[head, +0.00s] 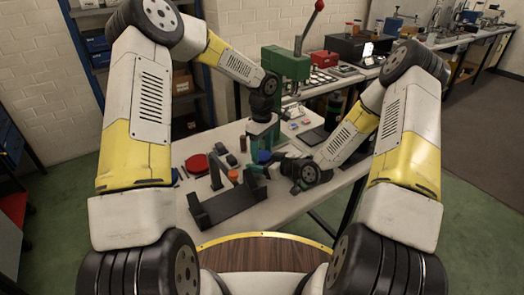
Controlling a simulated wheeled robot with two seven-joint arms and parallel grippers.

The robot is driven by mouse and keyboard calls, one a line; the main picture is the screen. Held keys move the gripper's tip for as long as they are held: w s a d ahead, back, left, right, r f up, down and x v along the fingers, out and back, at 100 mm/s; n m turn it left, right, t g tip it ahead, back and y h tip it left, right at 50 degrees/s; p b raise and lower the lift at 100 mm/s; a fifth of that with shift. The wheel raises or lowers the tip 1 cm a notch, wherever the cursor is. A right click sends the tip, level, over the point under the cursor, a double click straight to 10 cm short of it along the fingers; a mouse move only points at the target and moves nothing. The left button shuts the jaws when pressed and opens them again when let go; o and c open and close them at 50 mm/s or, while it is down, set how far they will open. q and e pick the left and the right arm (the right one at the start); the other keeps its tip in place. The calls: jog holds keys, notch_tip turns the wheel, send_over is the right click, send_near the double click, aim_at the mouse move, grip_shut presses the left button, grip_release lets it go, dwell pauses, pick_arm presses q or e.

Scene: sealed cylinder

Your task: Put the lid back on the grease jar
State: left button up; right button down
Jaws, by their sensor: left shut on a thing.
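My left gripper (262,144) points straight down over the workbench. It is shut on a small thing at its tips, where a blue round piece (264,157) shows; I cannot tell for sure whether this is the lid. My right gripper (274,169) reaches in low from the right, close beside the blue piece. Its fingers are too small and dark to tell open from shut. I cannot pick out the grease jar for certain; the space between the two grippers is partly hidden by them.
On the white workbench (290,205), a black stand (225,206) lies in front, with an orange-topped cylinder (234,176) behind it. A red disc (196,164) and a dark red cylinder (221,148) are to the left. A green press (287,64) rises at the back.

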pick_arm(q)
jog(key=shift+m, duration=1.2)
jog(key=o, duration=1.5)
jog(key=shift+o, duration=0.2)
jog(key=shift+r, duration=0.1)
jog(key=shift+r, duration=2.15)
